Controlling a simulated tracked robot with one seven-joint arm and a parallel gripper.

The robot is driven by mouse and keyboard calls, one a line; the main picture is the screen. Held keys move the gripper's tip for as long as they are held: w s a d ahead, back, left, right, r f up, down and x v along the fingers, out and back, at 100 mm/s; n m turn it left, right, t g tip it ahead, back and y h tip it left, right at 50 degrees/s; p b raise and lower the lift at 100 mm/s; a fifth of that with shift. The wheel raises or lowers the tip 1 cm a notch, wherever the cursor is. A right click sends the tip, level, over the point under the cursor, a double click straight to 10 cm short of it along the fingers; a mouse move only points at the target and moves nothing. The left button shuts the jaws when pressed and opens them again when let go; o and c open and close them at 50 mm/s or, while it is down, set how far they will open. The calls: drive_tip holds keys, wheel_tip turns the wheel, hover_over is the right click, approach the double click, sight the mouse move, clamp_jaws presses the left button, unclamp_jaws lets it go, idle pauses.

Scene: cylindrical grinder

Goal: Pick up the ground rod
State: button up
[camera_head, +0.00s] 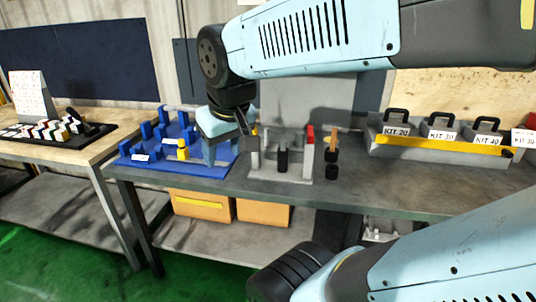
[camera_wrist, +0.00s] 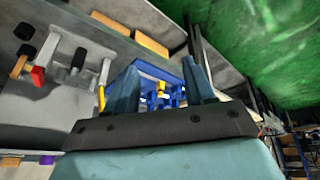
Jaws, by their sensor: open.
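I cannot tell for certain which piece is the ground rod. A blue fixture (camera_head: 165,165) with upright blue supports and a small yellow piece (camera_head: 182,150) stands on the bench, left of my gripper (camera_head: 226,148) in the head view. In the wrist view, the fixture (camera_wrist: 150,69) and yellow piece (camera_wrist: 160,88) show between and beyond the fingers of my gripper (camera_wrist: 160,68). The fingers are apart with nothing seen between them. A grey stand (camera_head: 295,177) with a dark cylinder (camera_head: 283,160) and a red block (camera_head: 309,136) is just right of my gripper.
A grey rack with handled kits and a yellow bar (camera_head: 440,144) is at the right. A wooden table (camera_head: 60,148) is at the left. Orange boxes (camera_head: 263,213) are on the shelf below. My arm crosses above the bench.

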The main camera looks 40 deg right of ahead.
drive_tip(key=w+d+f+n+g+h, duration=0.3)
drive_tip(key=w+d+f+g+h, duration=0.3)
drive_tip(key=d, duration=0.4)
drive_tip(key=n+t+h, duration=0.2)
drive_tip(key=n+h, duration=0.9)
drive_tip(key=n, duration=0.4)
approach(283, 144)
drive_tip(key=d, duration=0.2)
drive_tip(key=d+f, duration=0.1)
drive_tip(key=d, duration=0.1)
drive_tip(key=w+d+f, duration=0.1)
drive_tip(key=shift+w+d, duration=0.1)
drive_tip(key=shift+d, duration=0.3)
drive_tip(key=shift+w+d+r, duration=0.1)
drive_tip(key=shift+d+r, duration=0.05)
drive_tip(key=shift+d, duration=1.15)
drive_tip(key=shift+d+r, duration=0.2)
drive_tip(key=shift+d, duration=1.1)
clamp_jaws()
